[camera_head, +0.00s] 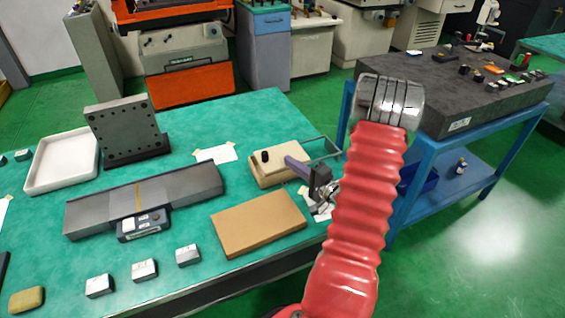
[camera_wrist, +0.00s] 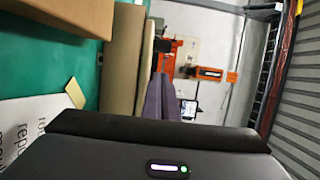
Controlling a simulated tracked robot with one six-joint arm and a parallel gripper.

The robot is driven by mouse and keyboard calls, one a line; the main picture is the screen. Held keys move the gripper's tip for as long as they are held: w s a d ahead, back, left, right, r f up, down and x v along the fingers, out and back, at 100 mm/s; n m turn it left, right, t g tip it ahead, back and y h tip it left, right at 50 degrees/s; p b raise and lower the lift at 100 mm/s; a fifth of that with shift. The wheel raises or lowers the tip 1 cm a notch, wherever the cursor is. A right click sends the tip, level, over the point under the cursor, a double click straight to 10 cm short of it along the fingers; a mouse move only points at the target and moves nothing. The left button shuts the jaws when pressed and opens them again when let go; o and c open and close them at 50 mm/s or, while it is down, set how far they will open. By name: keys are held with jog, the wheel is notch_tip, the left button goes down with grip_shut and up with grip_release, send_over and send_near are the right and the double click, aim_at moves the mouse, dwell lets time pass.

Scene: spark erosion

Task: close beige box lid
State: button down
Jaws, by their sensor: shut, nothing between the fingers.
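The beige box (camera_head: 267,180) stands at the right part of the green table, beside a brown flat block. Its light top carries a black knob (camera_head: 265,157). In the wrist view, turned sideways, the box shows as upright tan bands (camera_wrist: 122,60). My gripper (camera_head: 289,161) reaches in from the right, its purple fingers over or against the top of the box. In the wrist view the fingers (camera_wrist: 160,82) are together and empty, close beside the box's upper side. I cannot tell whether they touch it, or whether the lid sits fully down.
The brown flat block (camera_head: 258,224) lies in front of the box. A long grey instrument (camera_head: 145,200), a white tray (camera_head: 62,162) and a dark angle plate (camera_head: 125,132) are to the left. A glass-like container (camera_head: 322,149) stands right behind the box.

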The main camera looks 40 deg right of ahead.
jog(key=s, duration=0.8)
jog(key=shift+s+a, duration=0.25)
jog(key=shift+s, duration=0.05)
jog(key=shift+w+a+r+y, duration=0.15)
jog(key=shift+w+a+y, duration=0.05)
jog(key=shift+a+y, duration=0.1)
jog(key=w+a+r+n+g+y, duration=0.2)
jog(key=a+r+n+g+y, duration=0.15)
jog(key=a, duration=0.55)
jog(key=w+a+r+n+g+y, duration=0.1)
jog(key=a+r+n+g+y, duration=0.25)
jog(key=a, duration=0.55)
jog(key=w+a+r+n+g+y, duration=0.2)
jog(key=a+n+g+y, duration=0.15)
jog(key=a, duration=0.65)
jog(key=s+a+r+n+g+h, duration=0.3)
jog(key=s+a+n+g+h, duration=0.15)
jog(key=s+a, duration=0.5)
notch_tip(320, 180, up, 7)
jog(key=s+n+t+h, duration=0.2)
jog(key=n+h, duration=0.1)
jog(key=h, duration=0.2)
jog(key=shift+a+t+h, duration=0.25)
jog(key=shift+t+h, duration=0.05)
